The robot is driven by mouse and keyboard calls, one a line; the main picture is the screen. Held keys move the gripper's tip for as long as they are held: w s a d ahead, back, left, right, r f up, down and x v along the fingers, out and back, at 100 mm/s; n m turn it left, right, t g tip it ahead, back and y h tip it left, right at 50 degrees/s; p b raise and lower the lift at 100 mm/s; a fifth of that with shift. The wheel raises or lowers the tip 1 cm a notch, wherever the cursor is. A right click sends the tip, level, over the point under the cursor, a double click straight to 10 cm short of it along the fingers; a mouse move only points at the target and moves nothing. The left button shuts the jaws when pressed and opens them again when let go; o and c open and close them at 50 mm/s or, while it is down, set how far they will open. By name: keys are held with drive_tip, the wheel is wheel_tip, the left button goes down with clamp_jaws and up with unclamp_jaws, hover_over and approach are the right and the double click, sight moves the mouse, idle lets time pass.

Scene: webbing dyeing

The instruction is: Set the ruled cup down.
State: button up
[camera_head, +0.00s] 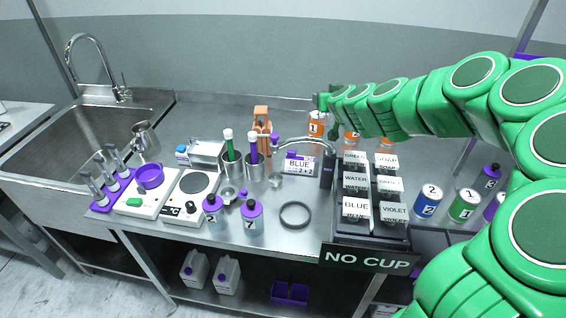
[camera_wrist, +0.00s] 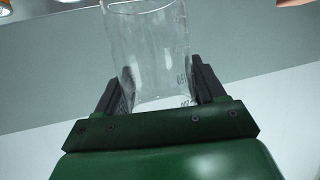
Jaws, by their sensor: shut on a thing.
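The ruled cup (camera_wrist: 148,45) is a clear vessel with small dark marks low on its wall. It fills the upper middle of the wrist view, with its top cut off by the picture edge. My gripper (camera_wrist: 160,78) is shut on it, one dark finger on each side. In the head view, my green arm reaches in from the right, and its end is over the back of the bench near an orange can (camera_head: 316,121). I cannot make out the cup there. A sign (camera_head: 368,260) on the bench front reads "NO CUP".
The steel bench holds a button panel (camera_head: 355,208), a curved spout (camera_head: 305,141), a black ring (camera_head: 295,215), two white-bodied devices (camera_head: 190,193) and purple-capped bottles (camera_head: 252,215). Numbered cans (camera_head: 428,201) stand at right. A sink (camera_head: 75,135) is at left. Bare steel lies around the ring.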

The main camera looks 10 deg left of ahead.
drive_tip(key=shift+a+n+g+y, duration=0.3)
drive_tip(key=shift+a+n+y, duration=0.4)
drive_tip(key=shift+a+y, duration=0.25)
drive_tip(key=r+n+g+y, duration=0.2)
drive_tip(key=n+g, duration=0.1)
drive_tip(key=n, duration=0.1)
drive_tip(key=r+n+g+y, duration=0.1)
drive_tip(key=n+g+y, duration=0.2)
drive_tip(key=r+n+g+y, duration=0.2)
drive_tip(key=n+g, duration=0.2)
drive_tip(key=shift+w+d+r+n+y, duration=0.3)
drive_tip(key=shift+w+d+r+y, duration=0.05)
drive_tip(key=shift+s+d+r+n+g, duration=0.1)
drive_tip(key=shift+s+d+n+g, duration=0.1)
drive_tip(key=shift+d+n+g, duration=0.65)
drive_tip(key=shift+s+d+r+n+g, duration=0.15)
drive_tip(key=shift+d+g, duration=0.3)
drive_tip(key=shift+d, duration=0.8)
wheel_tip(320, 180, down, 24)
drive_tip(key=shift+r, duration=0.15)
